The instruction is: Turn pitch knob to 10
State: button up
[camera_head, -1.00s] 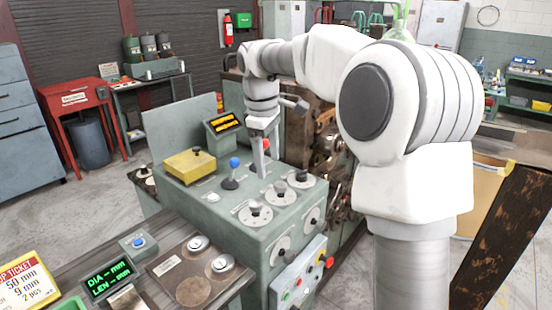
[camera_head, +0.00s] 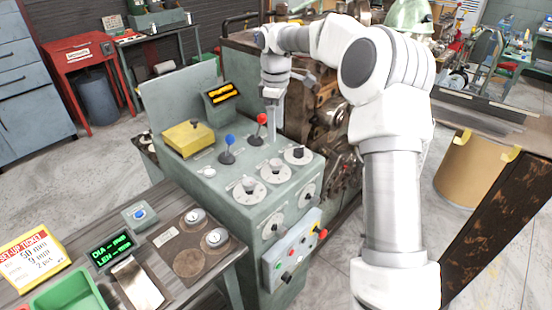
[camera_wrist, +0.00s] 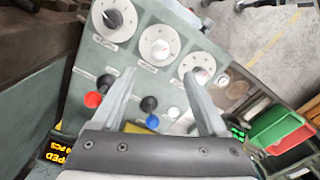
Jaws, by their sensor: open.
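Three dial knobs stand in a row on top of the green console: a near one (camera_head: 248,185), a middle one (camera_head: 275,168) and a far one (camera_head: 298,153). In the wrist view they show as white dials with knobs: the far one (camera_wrist: 114,18), the middle one (camera_wrist: 159,46) and the near one (camera_wrist: 197,69). Their labels are too small to read, so I cannot tell which is pitch. My gripper (camera_head: 273,135) points down above the console, near the red lever. In the wrist view my gripper (camera_wrist: 160,75) is open and empty, its fingers apart.
A blue-knobbed lever (camera_head: 230,140) and a red-knobbed lever (camera_head: 262,119) rise close to my gripper. A yellow box (camera_head: 187,138) sits at the console's left. Side dials (camera_head: 308,191) and a switch panel (camera_head: 292,255) are on its front. A ticket (camera_head: 30,260) lies on the bench.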

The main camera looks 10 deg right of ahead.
aim_at(276, 162)
notch_tip(276, 162, down, 12)
jog(key=shift+r, duration=0.15)
jog(key=shift+c, duration=0.3)
grip_shut()
